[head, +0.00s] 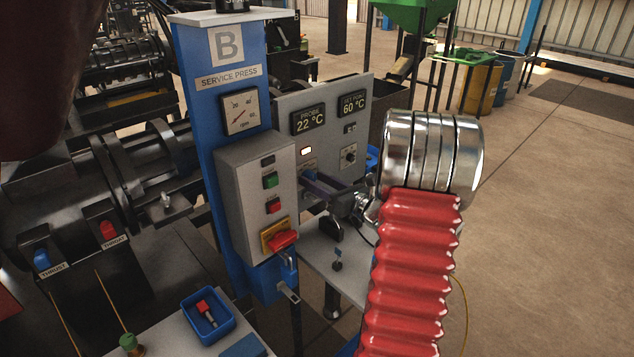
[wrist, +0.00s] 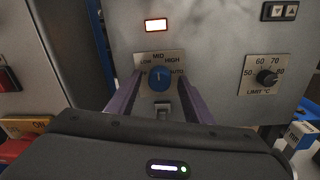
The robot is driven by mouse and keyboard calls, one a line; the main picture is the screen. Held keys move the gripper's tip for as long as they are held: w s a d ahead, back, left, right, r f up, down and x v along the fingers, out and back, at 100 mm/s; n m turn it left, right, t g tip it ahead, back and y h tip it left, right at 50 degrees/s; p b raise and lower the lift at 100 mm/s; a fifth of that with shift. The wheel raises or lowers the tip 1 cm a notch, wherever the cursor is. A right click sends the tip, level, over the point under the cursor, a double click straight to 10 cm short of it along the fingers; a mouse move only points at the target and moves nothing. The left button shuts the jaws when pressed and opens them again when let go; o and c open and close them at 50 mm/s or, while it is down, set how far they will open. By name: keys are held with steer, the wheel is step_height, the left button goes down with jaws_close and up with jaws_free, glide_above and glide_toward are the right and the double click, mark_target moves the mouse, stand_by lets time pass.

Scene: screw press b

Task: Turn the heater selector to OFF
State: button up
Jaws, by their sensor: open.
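The heater selector is a blue round knob (wrist: 159,79) on a pale plate on the grey control panel. The plate reads LOW, MID, HIGH and AUTO; the label at its left is hidden by a finger. A light mark on the knob appears to point up, near MID. My gripper (wrist: 160,84) is open, its two purple fingers on either side of the knob. I cannot tell whether they touch it. In the head view, my gripper (head: 308,181) reaches the panel from the right, and a bit of blue knob (head: 310,174) shows behind it.
A LIMIT dial (wrist: 267,77) sits right of the selector, and a lit white lamp (wrist: 156,25) above it. A small switch (wrist: 162,112) is below. In the head view, a grey box (head: 256,205) with buttons and a red-handled switch (head: 282,241) juts out at left.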

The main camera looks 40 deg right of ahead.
steer(key=c, duration=1)
steer(key=shift+c, duration=0.2)
steer(key=shift+n, duration=0.3)
steer(key=n, duration=0.7)
steer(key=shift+a+n, duration=0.1)
steer(key=shift+n, duration=0.2)
steer(key=n, duration=0.3)
steer(key=shift+a+g, duration=0.1)
steer(key=shift+g, duration=0.2)
steer(key=shift+n+h, duration=0.3)
steer(key=shift+n, duration=1.8)
